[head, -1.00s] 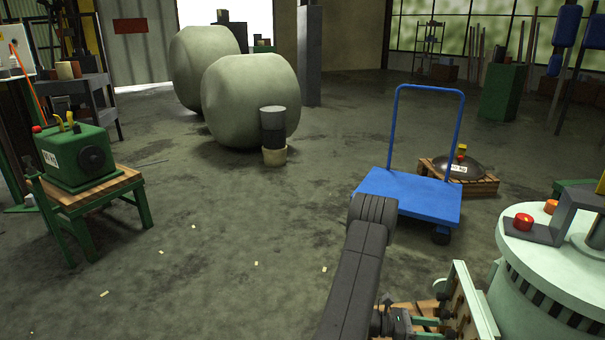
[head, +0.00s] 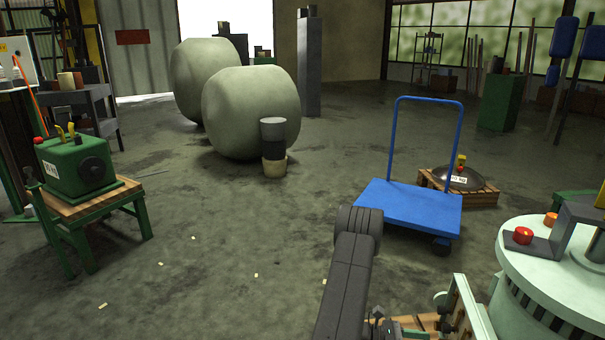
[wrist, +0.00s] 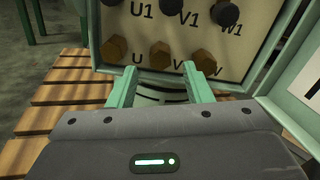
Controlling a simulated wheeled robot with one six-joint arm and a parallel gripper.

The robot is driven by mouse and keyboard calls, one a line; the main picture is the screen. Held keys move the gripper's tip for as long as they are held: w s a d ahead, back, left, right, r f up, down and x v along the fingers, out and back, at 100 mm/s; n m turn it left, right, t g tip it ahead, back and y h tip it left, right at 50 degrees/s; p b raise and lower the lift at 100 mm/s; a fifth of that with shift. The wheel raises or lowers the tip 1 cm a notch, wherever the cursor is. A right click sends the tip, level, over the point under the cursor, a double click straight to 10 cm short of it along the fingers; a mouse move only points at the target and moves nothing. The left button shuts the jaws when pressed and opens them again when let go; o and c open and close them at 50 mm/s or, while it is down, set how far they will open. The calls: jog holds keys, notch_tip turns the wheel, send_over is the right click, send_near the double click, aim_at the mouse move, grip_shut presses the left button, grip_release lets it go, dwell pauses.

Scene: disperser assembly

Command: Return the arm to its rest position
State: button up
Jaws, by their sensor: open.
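My gripper (wrist: 160,88) is open in the wrist view, its two green fingers apart with nothing held between them. It is in front of a cream terminal panel (wrist: 270,65) marked U1, V1, W1 and U, V, W. Dark round terminals sit in the upper row and brown hexagonal ones in the lower row. The fingertips are just below the lower row; I cannot tell whether they touch the panel. In the head view my arm reaches down the lower middle, and its gripper end is mostly hidden or cut off at the bottom edge.
A wooden slatted pallet (wrist: 65,95) lies under the panel. A pale green machine (head: 545,262) with a red button stands at right. A blue trolley (head: 410,207) stands behind my arm. A green unit (head: 78,165) sits on a stand at left.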

jog(key=w+a+p, duration=0.2)
jog(key=a, duration=0.8)
jog(key=s+d+n+p, duration=0.1)
jog(key=s+d+n, duration=0.1)
jog(key=d+n, duration=1.2)
jog(key=shift+s+n+p, duration=0.35)
jog(key=shift+s+n, duration=0.05)
jog(key=shift+n, duration=0.3)
dwell(0.3)
jog(key=shift+r, duration=0.1)
jog(key=shift+a, duration=0.15)
